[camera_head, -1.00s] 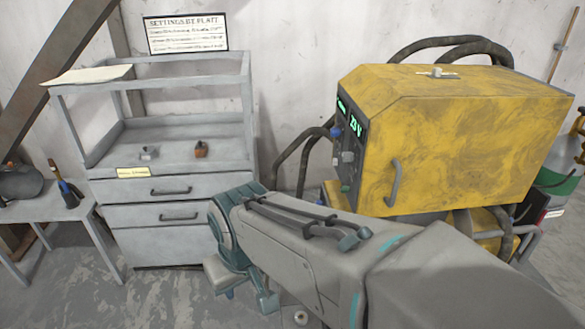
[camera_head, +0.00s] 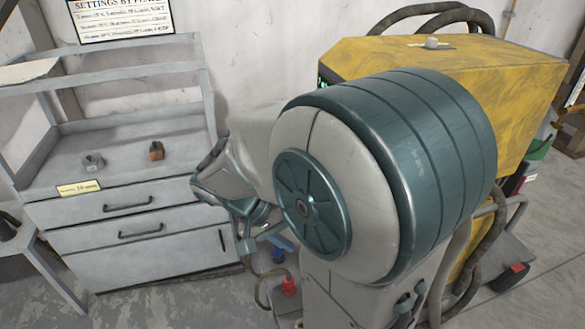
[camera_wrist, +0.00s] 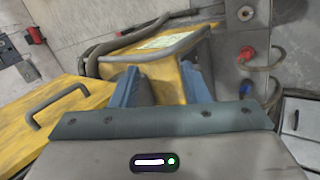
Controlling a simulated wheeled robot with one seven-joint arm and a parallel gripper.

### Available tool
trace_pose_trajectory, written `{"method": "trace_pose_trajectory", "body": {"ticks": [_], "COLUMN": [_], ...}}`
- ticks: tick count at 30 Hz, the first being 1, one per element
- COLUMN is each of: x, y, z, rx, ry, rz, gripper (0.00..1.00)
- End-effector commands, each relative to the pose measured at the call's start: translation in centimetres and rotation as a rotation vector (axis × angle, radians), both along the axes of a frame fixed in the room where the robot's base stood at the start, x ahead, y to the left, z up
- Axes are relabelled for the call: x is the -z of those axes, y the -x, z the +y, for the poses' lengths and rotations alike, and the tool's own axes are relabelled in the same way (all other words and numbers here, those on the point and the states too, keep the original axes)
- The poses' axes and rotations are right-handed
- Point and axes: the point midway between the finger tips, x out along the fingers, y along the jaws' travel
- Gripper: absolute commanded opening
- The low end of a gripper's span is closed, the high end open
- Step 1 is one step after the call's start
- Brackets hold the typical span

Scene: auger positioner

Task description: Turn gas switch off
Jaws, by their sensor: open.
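No gas switch can be picked out for certain. The yellow machine (camera_head: 530,95) stands at the right of the head view. My arm covers nearly all of its front panel, leaving only a sliver of green display at the upper left edge. A small pale fitting (camera_head: 432,43) sits on its top. In the wrist view, my gripper (camera_wrist: 160,88) is open and empty, its two blue-grey fingers apart. Beyond them is a yellow part (camera_wrist: 118,62) with a grey bar and a pale label. In the head view the fingers are hard to make out among the arm parts.
A grey drawer cabinet (camera_head: 150,222) stands left, with a small grey item (camera_head: 93,162) and a brown item (camera_head: 156,150) on its shelf. A red fitting (camera_wrist: 248,54) and a blue fitting (camera_wrist: 245,88) with hoses show on a grey surface. Thick dark hoses loop behind the machine.

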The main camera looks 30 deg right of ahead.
Motion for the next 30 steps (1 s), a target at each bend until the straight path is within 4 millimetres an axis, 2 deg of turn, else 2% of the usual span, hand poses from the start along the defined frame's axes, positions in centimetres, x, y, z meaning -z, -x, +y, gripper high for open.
{"method": "trace_pose_trajectory", "body": {"ticks": [1,6,10,15,20,23,30], "x": [1.0,1.5,1.7,2.0,2.0,1.9,1.7], "y": [-0.9,-4.9,-8.2,-11.3,-12.5,-12.5,-11.7], "z": [-0.9,-3.3,-4.0,-3.8,-3.9,-4.7,-9.2], "rx": [0.032,0.112,0.115,0.088,0.073,0.073,0.077], "ry": [0.101,0.487,0.736,0.931,0.996,1.004,1.003], "rz": [0.014,-0.06,-0.181,-0.337,-0.408,-0.416,-0.413], "gripper": [0.41,0.41,0.41,0.41,0.41,0.41,0.41]}}
